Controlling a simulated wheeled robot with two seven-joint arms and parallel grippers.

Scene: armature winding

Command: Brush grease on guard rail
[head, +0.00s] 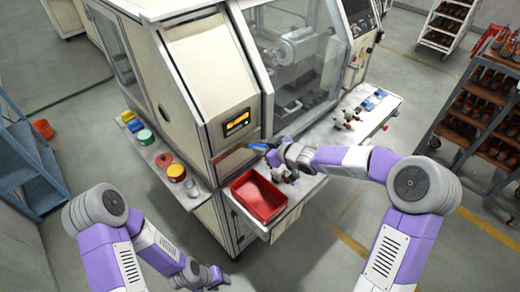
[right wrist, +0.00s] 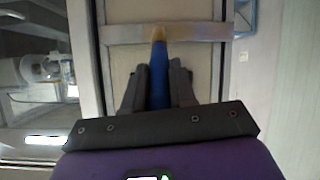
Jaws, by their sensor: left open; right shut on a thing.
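My right gripper (head: 275,153) is shut on a brush with a blue handle (head: 259,147), in front of the machine's front corner. In the right wrist view the brush (right wrist: 158,82) points away between the fingers (right wrist: 157,88), and its yellowish tip overlaps the guard rail (right wrist: 120,34), a flat horizontal strip. Whether the tip touches the rail cannot be told for certain. The rail has a yellowish-brown tint right of the tip. In the head view the rail (head: 228,158) runs below the small display. My left gripper (head: 214,277) is open and empty, low in the picture, away from the machine.
A red bin (head: 258,196) stands on the ledge below my right gripper. Colored tubs (head: 176,172) and tape rolls line the left ledge. Small parts (head: 348,120) lie on the right ledge. A blue rack (head: 30,160) stands left, a parts shelf (head: 480,105) right. Floor between is clear.

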